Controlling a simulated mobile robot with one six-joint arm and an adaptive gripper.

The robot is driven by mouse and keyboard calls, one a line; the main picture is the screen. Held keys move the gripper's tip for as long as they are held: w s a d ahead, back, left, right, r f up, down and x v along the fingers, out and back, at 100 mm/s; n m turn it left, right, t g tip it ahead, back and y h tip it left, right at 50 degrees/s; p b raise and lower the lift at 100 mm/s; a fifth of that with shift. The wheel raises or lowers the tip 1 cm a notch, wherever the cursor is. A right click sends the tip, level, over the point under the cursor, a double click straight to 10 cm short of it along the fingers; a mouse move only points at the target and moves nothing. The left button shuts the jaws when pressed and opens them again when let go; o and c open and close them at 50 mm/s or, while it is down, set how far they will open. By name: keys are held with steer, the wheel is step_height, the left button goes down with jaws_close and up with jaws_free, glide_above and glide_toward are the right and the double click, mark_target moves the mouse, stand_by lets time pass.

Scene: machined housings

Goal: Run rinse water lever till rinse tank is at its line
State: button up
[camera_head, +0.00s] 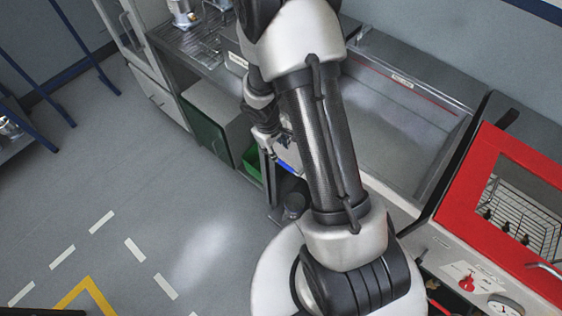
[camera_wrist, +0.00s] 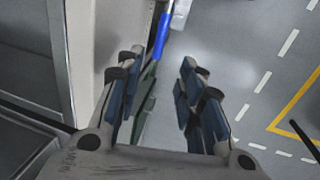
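The tank (camera_head: 425,150) behind my arm is a steel basin with a thin red line (camera_head: 436,97) high on its back wall. A small label, too small to read, sits above the line. My arm hides the tank's left part, and I cannot tell the water level. A blue bar (camera_wrist: 161,36), perhaps the lever handle, shows beyond the fingertips in the wrist view; a blue piece (camera_head: 287,163) also shows beside my gripper in the head view. My gripper (camera_wrist: 156,82) is open, with nothing held between its fingers, at the front of the tank unit.
A red-framed machine (camera_head: 473,180) with a wire basket stands at the right, with a red knob (camera_head: 467,284) and a gauge below. A steel counter (camera_head: 200,42) holds metal parts at the upper left. A green bin (camera_head: 252,160) sits below. The marked floor at left is clear.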

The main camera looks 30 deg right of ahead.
mark_target(282, 163)
steer(key=f+b, duration=0.2)
steer(key=f, duration=0.2)
steer(key=d+f+b, duration=0.1)
steer(key=f+b, duration=0.1)
steer(key=f, duration=0.2)
steer(key=w+d+f+b, duration=0.1)
steer(key=f+b, duration=0.1)
steer(key=f, duration=0.2)
steer(key=shift+d, duration=0.15)
steer(key=shift+c, duration=0.6)
jaws_close()
